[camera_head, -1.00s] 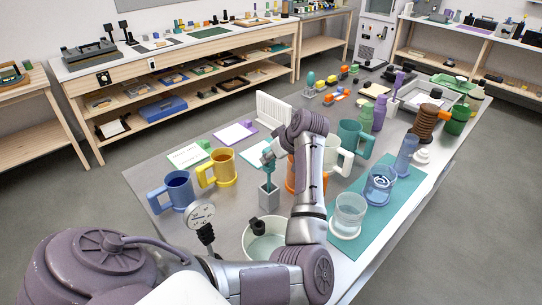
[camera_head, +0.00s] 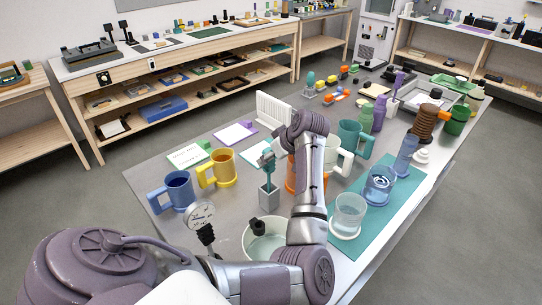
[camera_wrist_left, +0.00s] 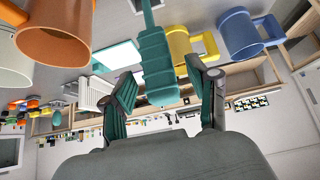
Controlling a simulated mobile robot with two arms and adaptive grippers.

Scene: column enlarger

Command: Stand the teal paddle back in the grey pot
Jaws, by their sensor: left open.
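In the left wrist view the paddle's thick ribbed handle (camera_wrist_left: 156,68) lies between the two teal fingers of my left gripper (camera_wrist_left: 163,98). The fingers are spread, with a gap on each side of the handle. My left gripper (camera_head: 269,157) is small and partly merged with the handle in the head view. My right gripper is not seen.
A blue mug (camera_head: 178,190) and a yellow mug (camera_head: 219,170) stand left of the pot. An orange mug (camera_head: 291,176) is close behind my arm. A teal mat (camera_head: 362,232) with glass vessels lies right.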

